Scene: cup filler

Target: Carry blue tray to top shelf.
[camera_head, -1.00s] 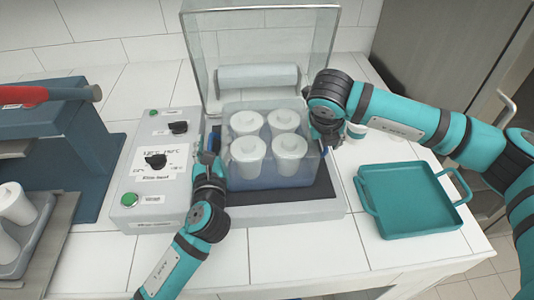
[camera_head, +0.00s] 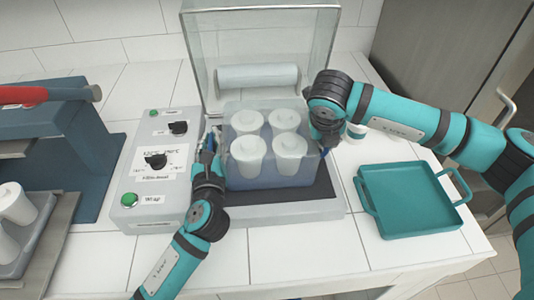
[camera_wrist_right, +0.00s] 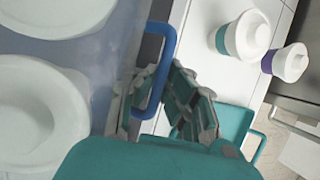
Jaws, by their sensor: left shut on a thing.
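The blue tray (camera_head: 270,180) is see-through and holds several white lidded cups. It sits level at the lid-open machine, over its dark bed; I cannot tell whether it touches the bed. My left gripper (camera_head: 213,150) is shut on the tray's left handle. My right gripper (camera_head: 322,140) is at the tray's right side, mostly hidden by its own arm. In the right wrist view its fingers (camera_wrist_right: 160,90) close around the tray's blue handle (camera_wrist_right: 168,50). No top shelf can be made out.
A teal empty tray (camera_head: 410,200) lies on the white counter at right. A control box (camera_head: 150,185) stands left of the blue tray, with a blue machine (camera_head: 60,150) further left. The clear lid (camera_head: 260,40) stands open behind. Lidded cups (camera_wrist_right: 247,35) stand behind my right arm.

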